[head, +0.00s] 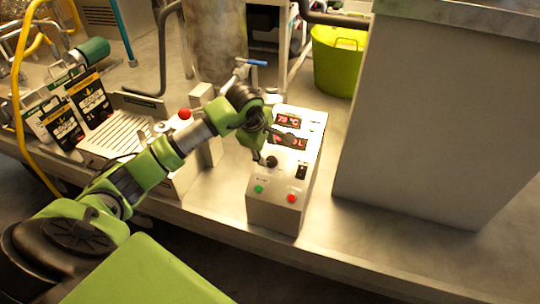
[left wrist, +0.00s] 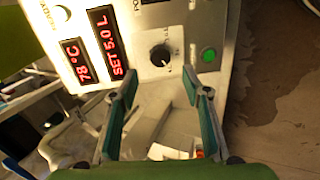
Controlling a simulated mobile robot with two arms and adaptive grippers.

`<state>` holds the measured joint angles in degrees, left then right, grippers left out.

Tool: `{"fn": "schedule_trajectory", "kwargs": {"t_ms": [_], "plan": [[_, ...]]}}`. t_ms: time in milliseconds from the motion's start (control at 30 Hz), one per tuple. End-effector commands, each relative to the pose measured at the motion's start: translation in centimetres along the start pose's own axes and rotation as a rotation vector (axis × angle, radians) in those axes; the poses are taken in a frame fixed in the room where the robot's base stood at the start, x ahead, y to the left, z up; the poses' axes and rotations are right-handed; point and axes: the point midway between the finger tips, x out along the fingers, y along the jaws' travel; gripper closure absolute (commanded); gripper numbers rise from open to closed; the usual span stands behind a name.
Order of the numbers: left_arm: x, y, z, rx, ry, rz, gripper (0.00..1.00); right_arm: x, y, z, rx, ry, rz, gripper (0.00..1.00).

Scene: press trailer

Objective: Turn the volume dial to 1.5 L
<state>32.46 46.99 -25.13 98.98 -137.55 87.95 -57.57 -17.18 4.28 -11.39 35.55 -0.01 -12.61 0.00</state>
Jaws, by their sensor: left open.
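The volume dial (left wrist: 160,55) is a small black knob with a white pointer line on a pale metal control box (head: 277,214). Scale marks surround the dial, too small to read. In the head view the left gripper (head: 262,156) is over the box's panel, by the dial (head: 271,162). My right gripper is in neither view.
A second display (left wrist: 78,61) reads 78 °C. The panel also has a green button (head: 259,189), a red button (head: 292,198) and a black switch (head: 301,172). A large grey block (head: 420,120) stands to the right. A red knob (head: 184,113) is left of the box.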

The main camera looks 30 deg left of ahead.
Motion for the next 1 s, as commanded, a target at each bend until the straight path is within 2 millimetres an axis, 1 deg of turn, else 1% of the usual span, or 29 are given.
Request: {"fn": "schedule_trajectory", "kwargs": {"t_ms": [33, 200, 300, 500, 767, 800, 867, 900, 933, 967, 1000], "plan": [[0.9, -0.1, 0.1, -0.002, -0.002, -0.006, 0.56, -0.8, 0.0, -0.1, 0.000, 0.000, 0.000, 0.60], [4.3, -0.1, 0.1, -0.001, -0.002, -0.005, 0.56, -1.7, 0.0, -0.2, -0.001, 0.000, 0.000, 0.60], [5.6, 0.0, 0.1, -0.002, -0.002, -0.002, 0.56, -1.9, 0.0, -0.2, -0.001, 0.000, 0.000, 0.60], [7.0, 0.0, 0.1, -0.001, -0.002, 0.001, 0.56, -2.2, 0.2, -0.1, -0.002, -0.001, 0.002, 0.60], [7.2, 0.0, 0.1, 0.001, -0.001, 0.001, 0.56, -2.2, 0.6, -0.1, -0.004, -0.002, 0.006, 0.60], [7.2, 0.0, 0.1, 0.001, -0.001, 0.001, 0.59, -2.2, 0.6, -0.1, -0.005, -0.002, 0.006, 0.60], [7.2, 0.0, 0.1, 0.000, -0.001, 0.001, 0.75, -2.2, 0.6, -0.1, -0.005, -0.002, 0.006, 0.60], [7.2, 0.0, 0.1, 0.000, -0.001, 0.001, 0.85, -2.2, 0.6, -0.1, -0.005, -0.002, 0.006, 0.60], [7.2, 0.0, 0.1, 0.000, -0.001, 0.001, 0.93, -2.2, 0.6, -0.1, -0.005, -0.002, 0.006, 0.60], [7.2, 0.0, 0.1, 0.000, -0.001, 0.001, 0.95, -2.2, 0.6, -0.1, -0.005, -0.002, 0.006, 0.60], [7.2, 0.0, 0.1, 0.000, -0.001, 0.001, 0.95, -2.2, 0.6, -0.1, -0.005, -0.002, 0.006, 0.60]]}}
